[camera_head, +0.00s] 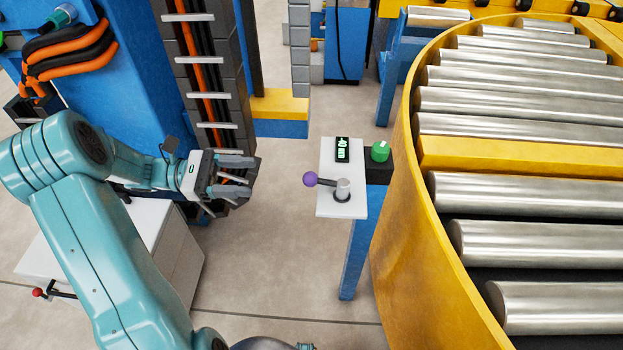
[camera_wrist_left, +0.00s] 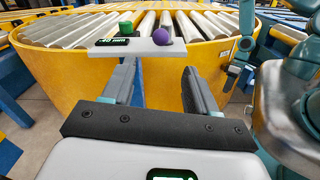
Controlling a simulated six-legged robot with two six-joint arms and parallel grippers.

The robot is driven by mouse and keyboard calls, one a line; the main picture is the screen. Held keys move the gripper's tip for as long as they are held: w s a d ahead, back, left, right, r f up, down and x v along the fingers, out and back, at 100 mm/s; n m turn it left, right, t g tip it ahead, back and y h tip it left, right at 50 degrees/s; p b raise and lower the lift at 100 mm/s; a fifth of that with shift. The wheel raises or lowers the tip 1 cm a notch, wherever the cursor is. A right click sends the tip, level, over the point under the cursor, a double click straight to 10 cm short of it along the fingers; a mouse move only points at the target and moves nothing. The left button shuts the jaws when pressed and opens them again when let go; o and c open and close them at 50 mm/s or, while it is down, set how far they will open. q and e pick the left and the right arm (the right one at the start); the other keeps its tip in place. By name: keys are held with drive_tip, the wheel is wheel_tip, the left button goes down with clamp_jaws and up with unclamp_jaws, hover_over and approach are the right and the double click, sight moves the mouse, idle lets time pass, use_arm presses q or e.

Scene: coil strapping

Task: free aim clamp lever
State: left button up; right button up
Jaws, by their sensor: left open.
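The clamp lever (camera_head: 324,182) has a purple ball on a short dark arm, pivoting on a silver post on a white panel (camera_head: 328,208). Its ball points left, toward my left gripper (camera_head: 238,177), which is open and empty, a clear gap away from it. In the left wrist view the purple ball (camera_wrist_left: 162,37) shows beyond and between the open fingers (camera_wrist_left: 160,72). The panel's green-lit display (camera_head: 342,150) seems to read 40 mm, its sign unclear. A green knob (camera_head: 380,151) sits on a dark block beside the panel.
A yellow curved roller conveyor (camera_head: 435,230) stands close to the right of the panel. The panel's blue post (camera_head: 358,250) reaches the floor. A blue machine (camera_head: 120,60) and dark cable chain (camera_head: 205,80) are at upper left. A white cabinet (camera_head: 185,255) is below my left arm.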

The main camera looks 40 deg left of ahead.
sight(312, 180)
use_arm(q)
drive_tip(key=x, duration=1.4)
drive_tip(key=shift+d+p, duration=0.2)
drive_tip(key=shift+p, duration=0.15)
clamp_jaws()
